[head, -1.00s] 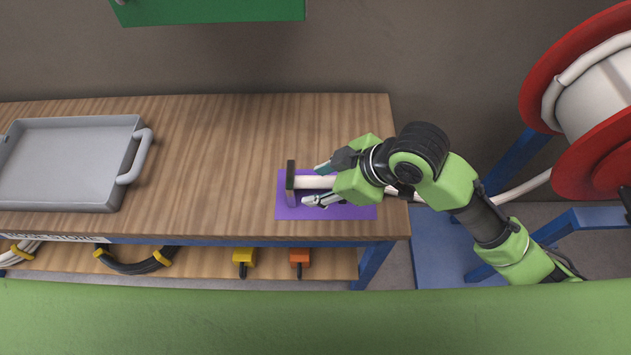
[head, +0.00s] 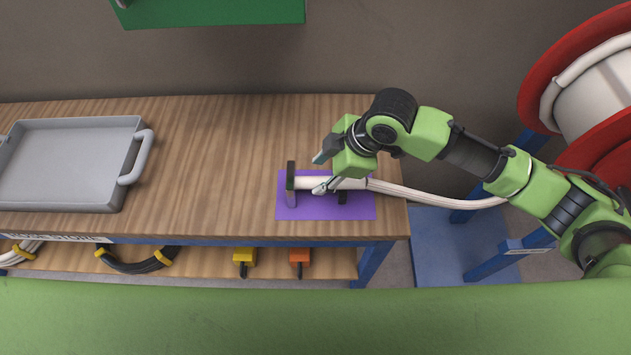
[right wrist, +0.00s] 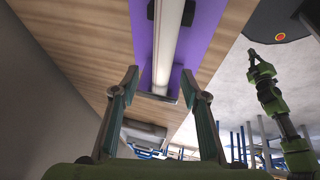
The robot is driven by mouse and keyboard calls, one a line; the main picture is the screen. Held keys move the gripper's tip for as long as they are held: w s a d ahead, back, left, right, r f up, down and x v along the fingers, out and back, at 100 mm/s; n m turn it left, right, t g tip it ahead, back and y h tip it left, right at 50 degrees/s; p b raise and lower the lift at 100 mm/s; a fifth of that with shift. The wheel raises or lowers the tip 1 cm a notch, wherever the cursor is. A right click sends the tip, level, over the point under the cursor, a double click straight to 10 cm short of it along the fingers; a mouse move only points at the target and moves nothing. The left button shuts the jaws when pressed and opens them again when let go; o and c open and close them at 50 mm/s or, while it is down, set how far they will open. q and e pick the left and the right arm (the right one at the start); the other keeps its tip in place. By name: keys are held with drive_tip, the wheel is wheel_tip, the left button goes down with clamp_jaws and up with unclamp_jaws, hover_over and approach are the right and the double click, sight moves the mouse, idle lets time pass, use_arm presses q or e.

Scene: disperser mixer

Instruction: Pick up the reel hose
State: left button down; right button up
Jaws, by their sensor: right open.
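The reel hose (head: 318,183) is white. Its end lies on dark upright supports over a purple mat (head: 362,211) at the right end of the bench. From there it runs right towards the red reel (head: 600,190). My right gripper (head: 321,174) is open above the hose end, with its fingers to either side of it in the head view. In the right wrist view, the hose (right wrist: 168,45) lies ahead, between and beyond the open fingers (right wrist: 160,82), with nothing held. A green arm at the right of that view appears to be my left one; its gripper (right wrist: 261,68) is too small to read.
A grey tray (head: 65,121) with side handles stands on the left of the wooden bench (head: 215,150). A lower shelf holds black cable (head: 135,266) and yellow and orange clamps. A green panel (head: 210,10) hangs above. The bench middle is clear.

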sight(317, 180)
drive_tip(key=shift+d+p+x, duration=0.1)
drive_tip(key=shift+p+x, duration=0.25)
drive_tip(key=shift+x, duration=1.15)
drive_tip(key=shift+d+p+x, duration=0.15)
drive_tip(key=shift+p+x, duration=0.2)
drive_tip(key=shift+x, duration=1.1)
drive_tip(key=shift+s+f, duration=0.1)
drive_tip(key=shift+s, duration=0.05)
clamp_jaws()
